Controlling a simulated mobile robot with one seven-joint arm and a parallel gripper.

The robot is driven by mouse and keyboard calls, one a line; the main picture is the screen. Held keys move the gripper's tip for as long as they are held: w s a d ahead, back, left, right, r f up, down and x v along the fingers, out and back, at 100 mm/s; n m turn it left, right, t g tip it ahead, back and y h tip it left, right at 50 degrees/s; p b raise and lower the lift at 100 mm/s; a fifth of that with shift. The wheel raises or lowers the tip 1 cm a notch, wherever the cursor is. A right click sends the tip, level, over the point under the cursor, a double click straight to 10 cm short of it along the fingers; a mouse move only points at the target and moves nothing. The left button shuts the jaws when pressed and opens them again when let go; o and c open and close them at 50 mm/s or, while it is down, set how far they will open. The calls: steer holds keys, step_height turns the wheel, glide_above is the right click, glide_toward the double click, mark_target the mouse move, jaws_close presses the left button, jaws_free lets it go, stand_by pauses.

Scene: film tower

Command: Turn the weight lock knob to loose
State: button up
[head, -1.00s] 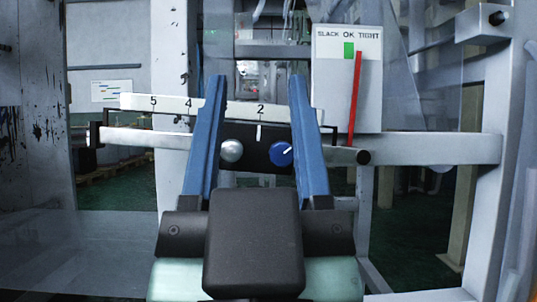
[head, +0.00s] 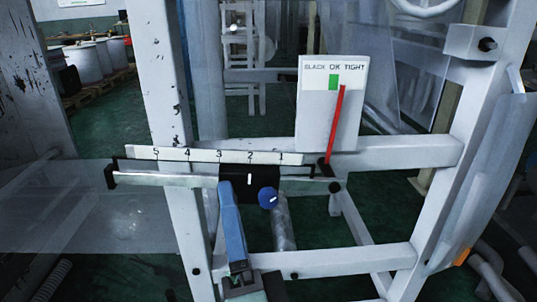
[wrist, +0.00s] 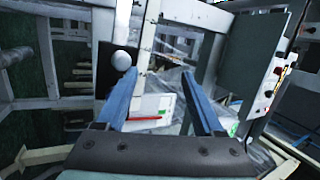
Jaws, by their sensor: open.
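The blue knob (head: 268,197) with a white mark sits on the lower right of the black weight block (head: 235,170). The block rides on the rail beneath the scale strip (head: 203,155), its white line near the 2. My gripper (head: 227,184) is seen edge-on in the head view, with one blue finger in front of the block's left part, left of the knob. In the wrist view the two blue fingers of my gripper (wrist: 160,73) stand wide apart with nothing held. A silver ball (wrist: 121,61) shows by the left fingertip; it is hidden in the head view. I cannot make out the blue knob in the wrist view.
A gauge panel (head: 314,108) marked SLACK, OK, TIGHT stands right of the scale, its red needle (head: 335,125) leaning towards TIGHT. White frame posts and crossbars (head: 345,262) surround the rail. Clear film (head: 110,215) spans the left. Barrels (head: 88,62) stand far back.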

steer(key=r+m+p, duration=0.1)
steer(key=m+p, duration=0.1)
steer(key=m, duration=0.1)
steer(key=m+g+h+p, duration=0.4)
steer(key=m+h+p, duration=0.1)
steer(key=m+p, duration=1)
glide_toward(269, 202)
steer(key=w+p, duration=0.3)
steer(key=w, duration=0.5)
steer(key=shift+w+d, duration=0.1)
steer(key=shift+w, duration=0.25)
steer(key=shift+c, duration=0.2)
jaws_close()
